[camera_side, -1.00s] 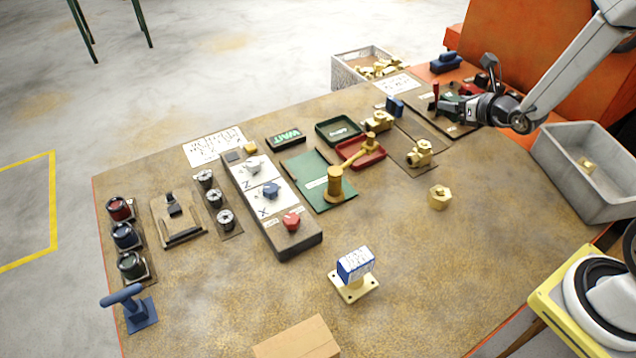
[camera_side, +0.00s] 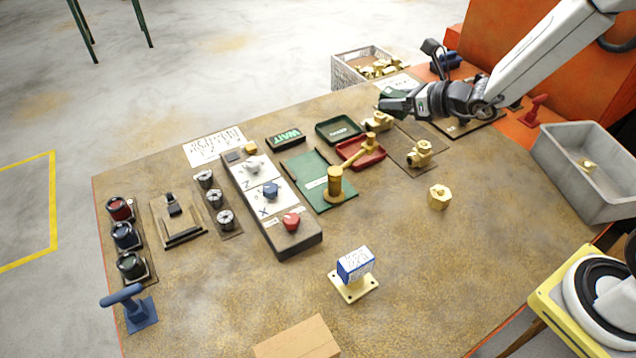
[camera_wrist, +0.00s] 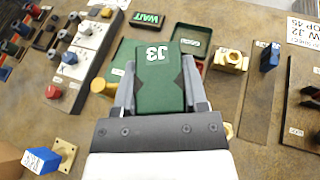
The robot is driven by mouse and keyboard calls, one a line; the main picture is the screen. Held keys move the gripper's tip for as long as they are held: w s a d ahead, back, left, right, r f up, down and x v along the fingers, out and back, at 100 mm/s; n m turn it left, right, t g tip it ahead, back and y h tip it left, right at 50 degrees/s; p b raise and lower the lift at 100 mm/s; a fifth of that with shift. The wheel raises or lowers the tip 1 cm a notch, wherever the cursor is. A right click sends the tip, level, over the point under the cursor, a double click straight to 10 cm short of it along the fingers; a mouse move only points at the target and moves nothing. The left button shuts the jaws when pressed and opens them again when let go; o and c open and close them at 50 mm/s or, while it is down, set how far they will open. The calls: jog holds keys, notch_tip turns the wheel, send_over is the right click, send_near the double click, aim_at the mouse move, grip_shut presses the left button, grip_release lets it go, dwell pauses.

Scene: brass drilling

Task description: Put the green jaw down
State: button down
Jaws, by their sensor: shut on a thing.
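The green jaw, a dark green block marked J3, is held in my gripper. In the wrist view the green jaw (camera_wrist: 158,95) sits between the two grey fingers of my gripper (camera_wrist: 160,100), which press on its sides. In the side view my gripper (camera_side: 412,105) is shut and hangs over the back of the table. The green jaw (camera_side: 394,107) shows at its tip, above the brass fitting beside the red tray. It looks clear of the table. Its underside is hidden.
A green tray (camera_side: 339,130) and a red tray (camera_side: 370,155) lie near a brass post (camera_side: 335,186) on a green plate. A brass valve (camera_side: 419,153) stands on a brown board. A grey bin (camera_side: 600,200) is at right. The front right tabletop is mostly bare.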

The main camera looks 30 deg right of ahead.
jog(key=s+a+n+g+y, duration=0.3)
jog(key=a+n, duration=0.1)
jog(key=a, duration=0.9)
jog(key=s+a+n+g+y, duration=0.2)
jog(key=s+a+n+y, duration=0.15)
jog(key=a, duration=0.95)
jog(key=s+a+f+n+g, duration=0.1)
jog(key=s+a+n+g, duration=0.1)
jog(key=s+a, duration=0.3)
jog(key=s+a+f+n+g+y, duration=0.1)
jog(key=s+a+f+n+g, duration=0.1)
jog(key=s+a, duration=0.4)
jog(key=s+a+f+n+g+y, duration=0.1)
jog(key=s+a+n+g, duration=0.1)
jog(key=s+a, duration=0.4)
jog(key=shift+s+a+f+g, duration=0.15)
jog(key=shift+s+a+g, duration=0.2)
jog(key=shift+g, duration=0.45)
jog(key=shift+d+f, duration=0.1)
jog(key=shift+f, duration=0.3)
